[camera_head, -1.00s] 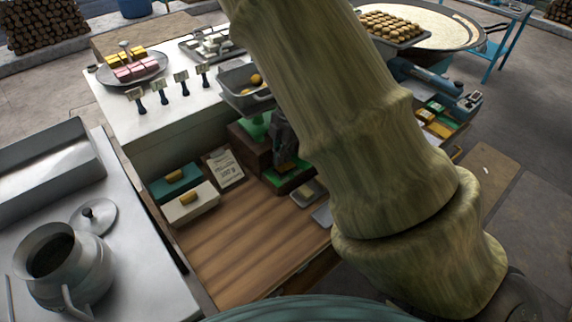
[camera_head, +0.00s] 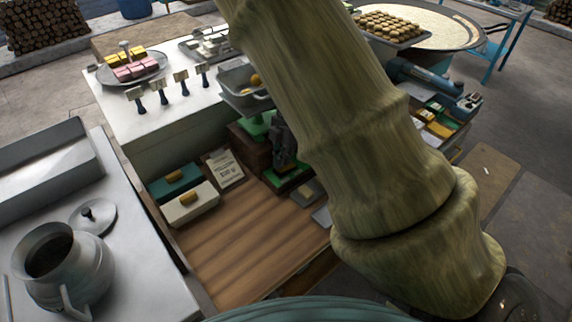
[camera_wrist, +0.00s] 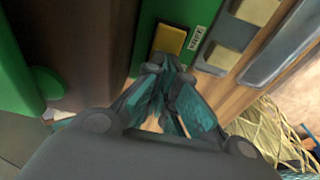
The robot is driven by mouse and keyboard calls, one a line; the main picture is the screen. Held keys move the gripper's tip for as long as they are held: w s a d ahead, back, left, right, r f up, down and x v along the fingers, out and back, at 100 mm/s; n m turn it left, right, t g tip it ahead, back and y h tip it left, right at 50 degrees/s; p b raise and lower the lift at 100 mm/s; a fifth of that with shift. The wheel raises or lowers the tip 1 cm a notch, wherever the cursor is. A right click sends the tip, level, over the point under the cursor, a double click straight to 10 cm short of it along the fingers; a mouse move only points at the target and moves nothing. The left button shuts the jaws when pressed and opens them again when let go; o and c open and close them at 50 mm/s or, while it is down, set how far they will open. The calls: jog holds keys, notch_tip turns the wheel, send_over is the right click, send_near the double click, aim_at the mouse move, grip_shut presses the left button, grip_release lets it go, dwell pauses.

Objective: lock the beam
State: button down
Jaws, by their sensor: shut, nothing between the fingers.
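A green scale (camera_head: 257,125) stands on a dark wooden box and bears a grey metal pan (camera_head: 240,92) with yellow fruit in it. My gripper (camera_wrist: 168,72) is shut and empty. Its teal-and-grey fingertips are just below a yellow block (camera_wrist: 170,39) on the scale's green body; I cannot tell whether they touch it. In the head view my gripper (camera_head: 283,160) is a dark shape beside the scale, above its green base. My arm hides much of the scale's right side, and I cannot make out the beam clearly.
A card (camera_head: 224,168) and two boxes, teal (camera_head: 175,183) and cream (camera_head: 191,206), lie on the wooden counter (camera_head: 240,245). Grey trays (camera_wrist: 281,47) and straw-like strands (camera_wrist: 262,128) are close right of my gripper. The counter's front is clear.

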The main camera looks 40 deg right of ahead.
jog(key=shift+f, duration=0.55)
dwell(0.4)
jog(key=shift+r, duration=0.2)
jog(key=shift+r+p, duration=3.35)
jog(key=shift+p, duration=0.3)
